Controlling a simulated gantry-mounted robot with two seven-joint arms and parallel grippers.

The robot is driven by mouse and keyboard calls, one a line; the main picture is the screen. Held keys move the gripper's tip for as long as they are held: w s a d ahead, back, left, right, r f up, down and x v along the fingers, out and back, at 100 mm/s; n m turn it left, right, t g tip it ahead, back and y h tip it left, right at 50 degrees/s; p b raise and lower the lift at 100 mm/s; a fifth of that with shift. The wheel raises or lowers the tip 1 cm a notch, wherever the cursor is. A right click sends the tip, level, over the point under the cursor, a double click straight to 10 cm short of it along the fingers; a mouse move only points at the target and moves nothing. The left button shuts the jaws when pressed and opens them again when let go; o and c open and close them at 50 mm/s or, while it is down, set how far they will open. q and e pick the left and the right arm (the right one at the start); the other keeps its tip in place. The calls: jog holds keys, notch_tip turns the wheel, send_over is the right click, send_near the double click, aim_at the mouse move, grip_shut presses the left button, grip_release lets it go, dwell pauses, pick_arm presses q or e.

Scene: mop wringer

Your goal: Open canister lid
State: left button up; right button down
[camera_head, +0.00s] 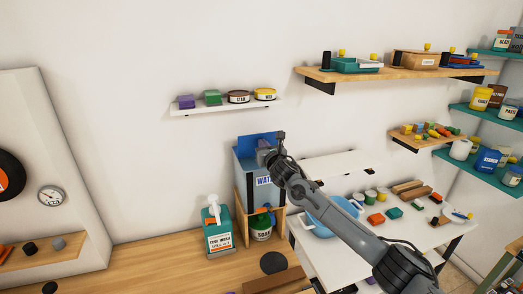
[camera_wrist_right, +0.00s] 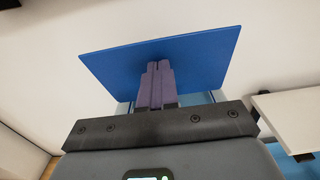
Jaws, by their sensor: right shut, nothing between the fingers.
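The canister (camera_head: 246,174) is a grey-blue box with a partly hidden "WAT" label, standing in a wooden stand. Its flat blue lid (camera_head: 246,143) shows tilted up at the top of the canister, partly hidden by my right gripper. My right gripper (camera_head: 264,155) is at the canister's top, in front of the lid. In the right wrist view the blue lid (camera_wrist_right: 205,47) is a wide plate beyond the purple fingers (camera_wrist_right: 156,68). The fingers are shut together, with nothing between them. Their tips overlap the lid; I cannot tell whether they touch it. My left gripper is not in view.
A green soap jar (camera_head: 261,231) sits low in the stand, and a teal pump bottle (camera_head: 217,237) stands left of it. A white wall shelf (camera_head: 228,106) with small containers hangs above. A white shelf (camera_head: 340,166) is close on the right, above a blue basin (camera_head: 325,218).

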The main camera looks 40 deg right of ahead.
jog(key=shift+r+b+x, duration=0.2)
jog(key=shift+b+x, duration=0.05)
jog(key=shift+x, duration=0.55)
jog(key=shift+r+b+x, duration=0.15)
jog(key=shift+b+x, duration=0.05)
jog(key=shift+x, duration=0.55)
jog(key=p+v, duration=0.2)
jog(key=v, duration=0.6)
jog(key=shift+p, duration=0.4)
jog(key=shift+s, duration=0.1)
